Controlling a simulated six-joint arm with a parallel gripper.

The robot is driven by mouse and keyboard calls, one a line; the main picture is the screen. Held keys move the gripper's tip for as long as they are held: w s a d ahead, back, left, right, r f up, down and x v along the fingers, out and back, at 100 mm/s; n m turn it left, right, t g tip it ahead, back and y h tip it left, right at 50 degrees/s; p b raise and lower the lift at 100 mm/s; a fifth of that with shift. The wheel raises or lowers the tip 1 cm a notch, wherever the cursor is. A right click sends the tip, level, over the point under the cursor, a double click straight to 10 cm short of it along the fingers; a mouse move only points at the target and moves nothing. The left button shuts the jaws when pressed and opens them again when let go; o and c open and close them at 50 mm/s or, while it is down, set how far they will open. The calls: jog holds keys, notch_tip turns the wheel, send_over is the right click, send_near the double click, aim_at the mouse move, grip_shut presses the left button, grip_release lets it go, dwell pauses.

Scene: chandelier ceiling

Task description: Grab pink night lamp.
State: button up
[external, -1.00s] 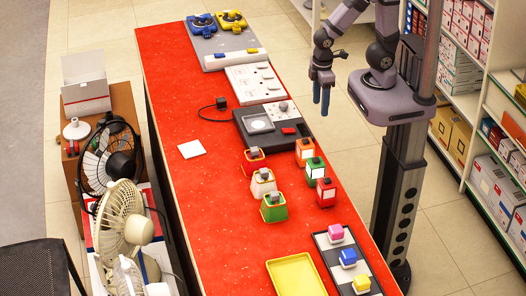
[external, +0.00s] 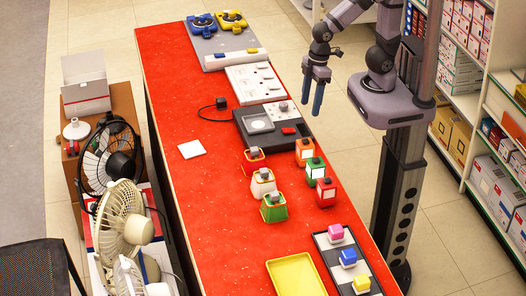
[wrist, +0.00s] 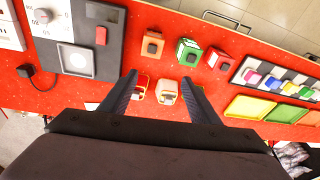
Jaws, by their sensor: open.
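A small pink night lamp (external: 336,232) with a pale base stands on a checkered dark and light board (external: 322,242) at the near right of the red table. Blue (external: 348,257) and yellow (external: 361,284) lamps stand in line with it. The pink lamp also shows at the right in the wrist view (wrist: 253,77). My gripper (external: 311,98) is open and empty, with its blue fingers pointing down. It is above the table's right side, well behind the pink lamp in the external view. In the wrist view, its fingertips (wrist: 160,78) are apart, left of the lamp.
Orange (external: 305,151), green (external: 315,169) and red (external: 326,192) lantern-like items stand between my gripper and the pink lamp. A yellow tray (external: 297,276) lies left of the lamp board. The left middle of the table is mostly clear.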

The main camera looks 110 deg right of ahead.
jog(key=w+a+r+n+t+y+b, duration=0.1)
jog(key=w+a+t+y+b, duration=0.3)
jog(key=a, duration=0.6)
jog(key=w+a+r+n+t+b, duration=0.1)
jog(key=w+a+t, duration=0.1)
jog(key=w+a, duration=0.6)
jog(key=w+a+r+n+t+y+b, duration=0.1)
jog(key=w+a+r+t+y+b, duration=0.15)
jog(key=a, duration=0.85)
jog(key=m+t+h+b, duration=0.3)
jog(key=t+h+b, duration=0.1)
jog(key=t+b, duration=0.3)
send_over(337, 228)
jog(key=w+a, duration=0.2)
jog(key=f, duration=0.1)
jog(key=s+d+f+m+h+b, duration=0.1)
jog(key=s+d+f+h+b, duration=0.15)
jog(key=s, duration=0.65)
jog(key=shift+t+h, duration=0.25)
jog(key=shift+h, duration=0.25)
notch_tip(337, 228, down, 23)
jog(key=shift+s+a+f, duration=0.1)
jog(key=shift+a, duration=0.05)
jog(key=shift+w+a+p, duration=0.1)
jog(key=shift+w+p, duration=1.35)
jog(key=shift+w, duration=2.2)
